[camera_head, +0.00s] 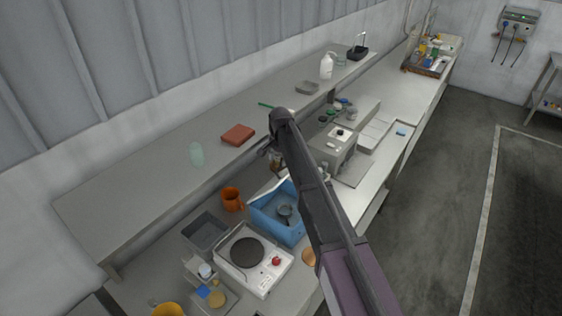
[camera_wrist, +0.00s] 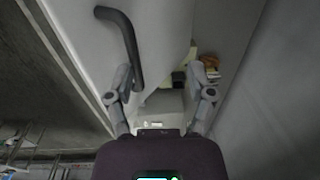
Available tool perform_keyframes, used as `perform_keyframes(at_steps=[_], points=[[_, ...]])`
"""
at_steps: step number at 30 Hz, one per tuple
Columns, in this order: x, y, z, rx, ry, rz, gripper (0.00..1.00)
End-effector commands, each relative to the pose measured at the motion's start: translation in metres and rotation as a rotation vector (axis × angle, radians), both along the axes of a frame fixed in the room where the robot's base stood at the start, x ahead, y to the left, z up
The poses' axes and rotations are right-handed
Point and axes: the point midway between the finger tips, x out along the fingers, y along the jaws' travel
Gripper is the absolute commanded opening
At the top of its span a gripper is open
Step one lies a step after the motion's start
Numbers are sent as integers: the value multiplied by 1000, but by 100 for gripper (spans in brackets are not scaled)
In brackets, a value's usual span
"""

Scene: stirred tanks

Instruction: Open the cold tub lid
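A blue tub (camera_head: 268,228) stands on the bench in the head view, partly behind my arm. A dark round thing (camera_head: 285,212) shows in it; I cannot make out a separate lid. I cannot tell for sure that it is the cold tub. In the wrist view, a dark curved handle-like bar (camera_wrist: 127,45) crosses a pale grey surface, left of and beyond my gripper (camera_wrist: 161,82). I cannot tell what the bar belongs to. My fingers are apart with nothing seen between them. In the head view my arm hides the gripper's fingertips.
A hot plate (camera_head: 268,277) stands in front of the blue tub. An orange mug (camera_head: 231,199) and a dark grey tray (camera_head: 205,232) are at its left. A grey instrument (camera_head: 333,148) stands farther back. A shelf (camera_head: 165,185) runs along the wall. The floor at right is clear.

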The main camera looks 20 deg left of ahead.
Motion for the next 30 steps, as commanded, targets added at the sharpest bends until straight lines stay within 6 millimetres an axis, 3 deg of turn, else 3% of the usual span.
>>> perform_keyframes(at_steps=[14, 30], points=[[-5, -9, -7, 6, 1, -1, 48], [-24, -64, -45, 3, 1, -1, 48]])
